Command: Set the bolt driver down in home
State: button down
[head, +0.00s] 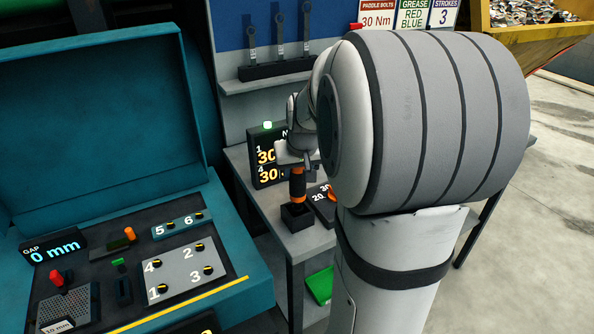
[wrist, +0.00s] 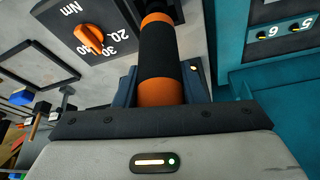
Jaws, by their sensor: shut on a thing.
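The bolt driver (head: 298,187) is a black cylinder with orange bands. It is upright over a small dark box-shaped holder (head: 297,216) on the grey bench, which looks like its home. Its lower end meets the holder's top in the head view; I cannot tell how deep it sits. My gripper (head: 297,157) is shut on the driver's upper part. In the wrist view the driver (wrist: 158,58) runs up from between my jaws (wrist: 165,95), which are largely hidden behind the gripper's plate.
A dial box (head: 325,203) with an orange knob stands right beside the holder. A display (head: 265,158) stands behind it. A teal case (head: 215,262) with numbered bolts is at the left. Tools hang in a rack (head: 280,69) on a shelf behind. My arm hides much of the bench's right.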

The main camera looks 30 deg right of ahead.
aim_at(297, 182)
jog(key=shift+f+b, duration=1.3)
jog(key=shift+f, duration=0.2)
jog(key=c, duration=0.8)
grip_release()
jog(key=shift+c, duration=0.2)
jog(key=v, duration=0.7)
jog(key=shift+r+b, duration=0.3)
jog(key=shift+r, duration=0.05)
jog(key=shift+s, duration=0.15)
jog(key=s+a+f+n, duration=0.1)
jog(key=s+a+f, duration=0.2)
jog(key=s+a, duration=0.4)
jog(key=s+a+f+n+g+y, duration=0.1)
jog(key=s+a+f, duration=0.3)
jog(key=s+a, duration=0.3)
jog(key=s, duration=0.2)
jog(key=shift+s+n, duration=0.3)
jog(key=shift+n, duration=0.1)
